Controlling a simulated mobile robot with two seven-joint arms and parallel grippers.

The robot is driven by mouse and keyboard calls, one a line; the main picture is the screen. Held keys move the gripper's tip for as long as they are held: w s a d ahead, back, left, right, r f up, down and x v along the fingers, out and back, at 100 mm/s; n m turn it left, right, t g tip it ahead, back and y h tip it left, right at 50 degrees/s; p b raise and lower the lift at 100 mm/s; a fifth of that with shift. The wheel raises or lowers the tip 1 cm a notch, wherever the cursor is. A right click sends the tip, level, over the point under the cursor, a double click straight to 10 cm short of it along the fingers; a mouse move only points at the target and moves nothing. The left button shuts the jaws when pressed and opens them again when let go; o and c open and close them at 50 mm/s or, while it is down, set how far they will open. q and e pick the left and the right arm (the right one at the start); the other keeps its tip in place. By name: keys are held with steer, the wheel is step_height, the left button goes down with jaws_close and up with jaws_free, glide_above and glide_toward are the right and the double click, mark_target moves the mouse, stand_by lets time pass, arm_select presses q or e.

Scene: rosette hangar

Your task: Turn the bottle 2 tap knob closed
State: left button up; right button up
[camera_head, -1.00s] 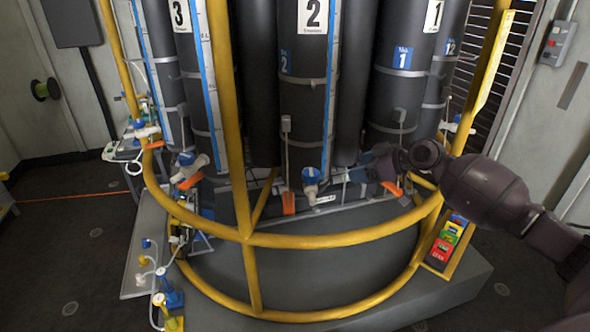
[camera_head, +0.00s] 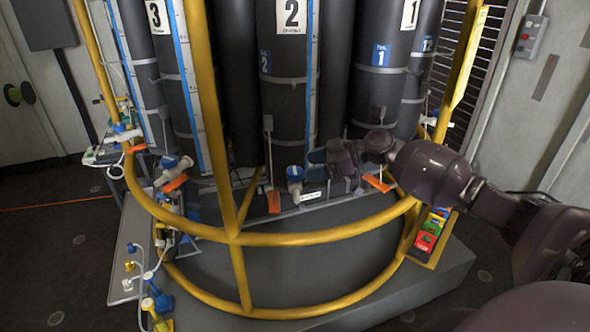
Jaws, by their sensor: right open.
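Bottle 2 (camera_head: 285,105) is a tall dark cylinder in the middle, with a white "2" label. Its tap, low on the front, has a blue knob (camera_head: 294,172) on a pale body. My right arm reaches in from the right, over the yellow rail. My dark right gripper (camera_head: 314,158) is open just to the right of the blue knob and slightly above it. A small gap seems to separate them, but I cannot tell the depth. My left gripper is out of view.
A curved yellow guard rail (camera_head: 320,238) runs in front of the bottles, with an upright post (camera_head: 205,90) left of bottle 2. Other taps with orange tags stand on both sides, including bottle 3's tap (camera_head: 172,167). Bottle 1 (camera_head: 380,75) is at right.

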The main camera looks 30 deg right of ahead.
mark_target(297, 171)
steer(key=shift+p+x, duration=0.35)
steer(key=shift+x, duration=2.45)
steer(key=c, duration=0.9)
